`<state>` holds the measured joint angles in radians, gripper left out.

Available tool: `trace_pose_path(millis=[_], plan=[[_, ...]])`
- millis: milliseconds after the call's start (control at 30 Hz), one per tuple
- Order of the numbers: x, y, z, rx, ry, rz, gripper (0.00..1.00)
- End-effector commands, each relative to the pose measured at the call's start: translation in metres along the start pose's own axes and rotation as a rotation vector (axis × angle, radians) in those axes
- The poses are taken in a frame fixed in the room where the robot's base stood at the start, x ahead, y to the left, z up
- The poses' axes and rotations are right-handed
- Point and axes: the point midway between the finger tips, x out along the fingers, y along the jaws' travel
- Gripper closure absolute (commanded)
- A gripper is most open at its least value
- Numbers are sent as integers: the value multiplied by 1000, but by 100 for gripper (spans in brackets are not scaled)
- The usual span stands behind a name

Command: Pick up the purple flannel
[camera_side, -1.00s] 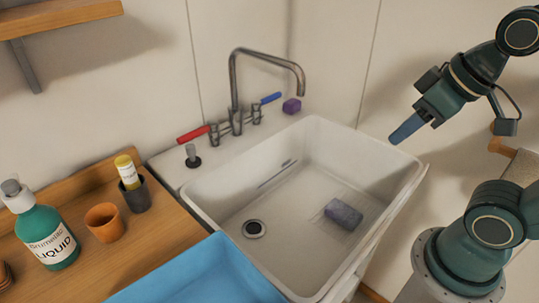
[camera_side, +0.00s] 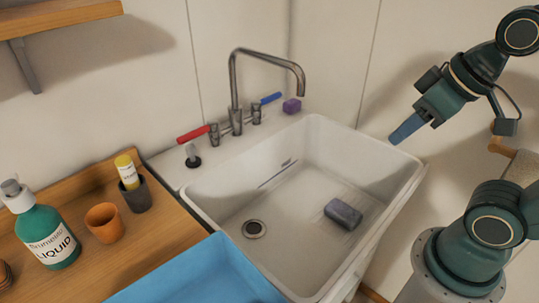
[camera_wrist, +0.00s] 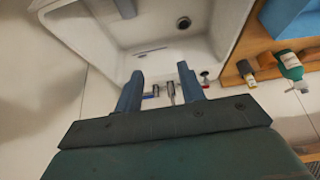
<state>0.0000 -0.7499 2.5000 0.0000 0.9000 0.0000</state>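The small purple item is not clearly seen in the wrist view.
The white sink (camera_side: 408,190) has a tall metal tap (camera_side: 234,85) with red and blue handles at its back. A blue tray (camera_side: 205,272), an orange cup (camera_side: 104,222), a dark cup (camera_side: 137,197) and a green bottle (camera_side: 48,236) stand at the left. The sink is mostly empty.

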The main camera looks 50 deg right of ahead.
Motion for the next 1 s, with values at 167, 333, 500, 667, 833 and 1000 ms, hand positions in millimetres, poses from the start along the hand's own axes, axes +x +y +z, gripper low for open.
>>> trace_pose_path(millis=[167,333,500,667,833,1000], plan=[[0,0,0,0,0,0,39],[0,0,0,0,0,0,18],[0,0,0,0,0,0,18],[2,1,-1,0,-5,2,18],[11,4,-8,-1,-27,8,18],[29,10,-19,-3,-69,20,18]])
